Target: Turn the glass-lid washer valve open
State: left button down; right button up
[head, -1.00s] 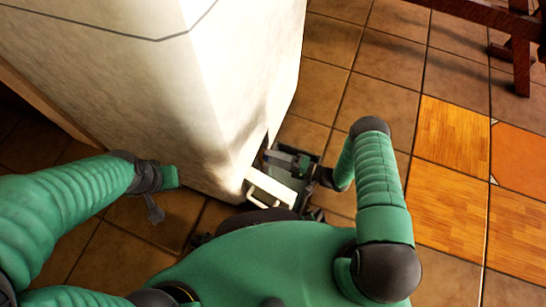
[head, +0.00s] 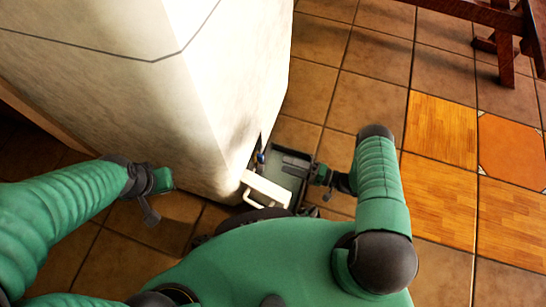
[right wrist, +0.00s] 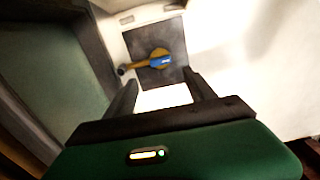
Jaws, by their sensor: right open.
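The valve (right wrist: 160,60) has a yellow body and a blue handle and sits on a dark square plate on a pale wall in the right wrist view. A small blue part, likely its handle, shows at the pale cabinet's edge in the head view (head: 261,157). My right gripper (right wrist: 161,78) is open and empty, with its two fingers pointing toward the valve and apart from it. In the head view the right gripper (head: 318,173) is at the right side of a dark-framed, greenish glass lid (head: 290,164). My left gripper (head: 160,181) is beside the cabinet's left face; its jaws are unclear.
The tall pale cabinet (head: 110,95) fills the upper left. A white handle-like bar (head: 267,190) sticks out low at its front corner. The tiled floor (head: 370,95) to the right is open. A dark wooden frame (head: 500,40) stands at the upper right.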

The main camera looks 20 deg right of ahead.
jog(key=p+v, duration=0.1)
jog(key=v, duration=0.7)
jog(key=shift+d, duration=0.15)
jog(key=shift+s+f, duration=0.1)
